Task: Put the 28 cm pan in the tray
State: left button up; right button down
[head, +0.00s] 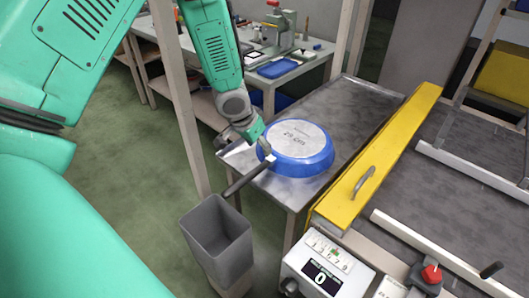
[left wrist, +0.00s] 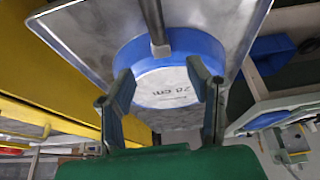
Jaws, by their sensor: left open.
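The blue pan (head: 296,163) lies upside down on a grey metal table, its pale base marked "28 cm" facing up. Its dark handle (head: 243,180) points to the lower left, past the table edge. The pan also shows in the left wrist view (left wrist: 168,105), with its handle (left wrist: 153,20) running to the top. My left gripper (head: 262,142) is at the pan's left side; in the left wrist view its two fingers (left wrist: 160,85) are apart, with the pan between and beyond them. Whether they touch it I cannot tell. My right gripper is not in view.
The metal table (head: 345,100) is bare behind the pan. A yellow guard (head: 385,150) with a handle borders it on the right. A grey bin (head: 218,235) stands below the pan handle. A control box (head: 325,270) is in front. A blue tray (head: 277,68) sits on the back bench.

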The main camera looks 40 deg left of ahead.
pick_arm(q)
jog(key=s+d+f+g+h, duration=0.1)
jog(key=s+d+f, duration=0.3)
jog(key=s, duration=0.2)
jog(key=s+d+f+g, duration=0.1)
jog(key=s+d+f, duration=0.3)
jog(key=s+d, duration=0.15)
jog(key=s+d+f+g, duration=0.1)
jog(key=s+f, duration=0.2)
jog(key=s, duration=0.6)
jog(key=s+d+f+g+y, duration=0.1)
jog(key=s+f, duration=0.2)
jog(key=s, duration=0.6)
jog(key=shift+s+d, duration=0.15)
jog(key=shift+s, duration=0.1)
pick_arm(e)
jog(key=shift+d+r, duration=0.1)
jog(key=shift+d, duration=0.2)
pick_arm(q)
jog(key=shift+w+f+b, duration=0.15)
jog(key=shift+f+b, duration=0.7)
jog(key=shift+f, duration=0.1)
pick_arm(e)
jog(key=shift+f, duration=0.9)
